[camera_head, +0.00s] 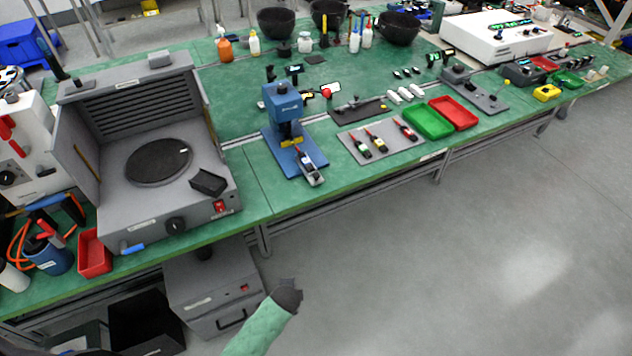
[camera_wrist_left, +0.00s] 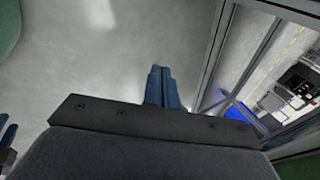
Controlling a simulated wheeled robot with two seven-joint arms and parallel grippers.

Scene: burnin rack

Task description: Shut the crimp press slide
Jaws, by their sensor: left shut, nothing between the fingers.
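The crimp press (camera_head: 283,106) is a blue upright machine on the green bench, with a blue base plate reaching toward the front edge. Its slide (camera_head: 311,174) sticks out in front at the bench edge, so it looks pulled out.
A grey hooded station (camera_head: 130,205) stands left of the press. A grey tray (camera_head: 358,152) with several small tools lies to the right, then green (camera_head: 428,121) and red (camera_head: 453,112) bins. A grey box (camera_head: 212,290) is below the bench. Floor in front is clear.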

